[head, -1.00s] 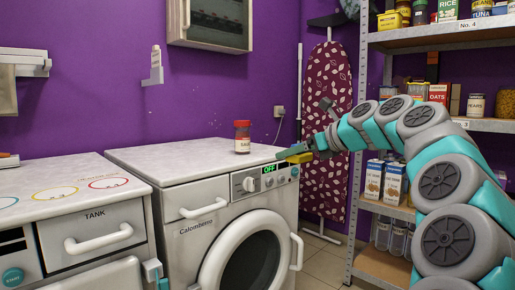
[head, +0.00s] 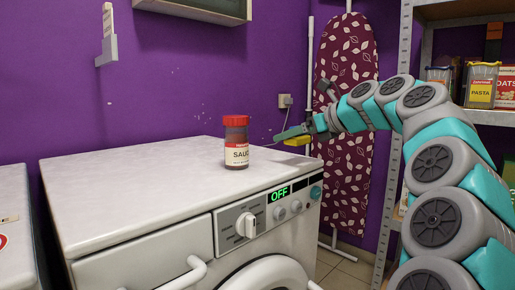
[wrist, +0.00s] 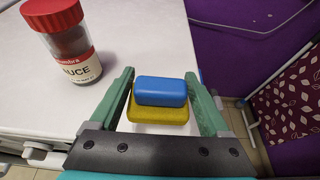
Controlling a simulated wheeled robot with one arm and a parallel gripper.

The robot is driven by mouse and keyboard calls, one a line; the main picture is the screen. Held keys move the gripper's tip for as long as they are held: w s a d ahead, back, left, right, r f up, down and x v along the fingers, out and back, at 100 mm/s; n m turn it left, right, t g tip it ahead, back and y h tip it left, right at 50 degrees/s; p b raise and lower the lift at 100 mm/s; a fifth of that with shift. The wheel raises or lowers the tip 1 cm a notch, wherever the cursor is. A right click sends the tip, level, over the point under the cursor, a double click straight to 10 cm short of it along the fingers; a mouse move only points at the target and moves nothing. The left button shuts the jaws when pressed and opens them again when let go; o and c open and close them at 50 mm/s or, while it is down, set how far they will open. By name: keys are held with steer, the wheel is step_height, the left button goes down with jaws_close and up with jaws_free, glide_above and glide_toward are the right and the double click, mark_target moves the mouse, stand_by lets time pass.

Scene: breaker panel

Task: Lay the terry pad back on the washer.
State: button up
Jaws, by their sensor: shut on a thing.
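The terry pad shows as a small block, blue on top and yellow below, in the wrist view (wrist: 160,92). My gripper (wrist: 160,78) is shut on it, with a green finger on each side. In the head view the yellow part of the pad (head: 297,141) hangs under my gripper (head: 292,133), by the right rear edge of the washer top. The washer (head: 130,195) is white with a bare, pale top and a display reading OFF. I cannot tell whether the pad is over the top or just past its edge; it looks raised.
A red-capped sauce jar (head: 236,142) stands upright on the washer top, left of my gripper. The rest of that top is clear. An ironing board (head: 346,120) leans at the purple wall, and a shelf rack (head: 402,130) stands at the right.

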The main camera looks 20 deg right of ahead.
glide_above(255, 152)
steer(key=s, duration=0.2)
steer(key=shift+w+d+f+b, duration=0.15)
steer(key=shift+f+b, duration=0.25)
steer(key=shift+f, duration=0.35)
steer(key=shift+w+r, duration=0.1)
steer(key=shift+w, duration=0.35)
steer(key=shift+w+a+f, duration=0.15)
steer(key=shift+a+f, duration=0.05)
steer(key=shift+f, duration=0.05)
step_height(255, 152, down, 3)
steer(key=shift+f+b, duration=0.15)
steer(key=shift+b, duration=1.05)
steer(key=o, duration=1.2)
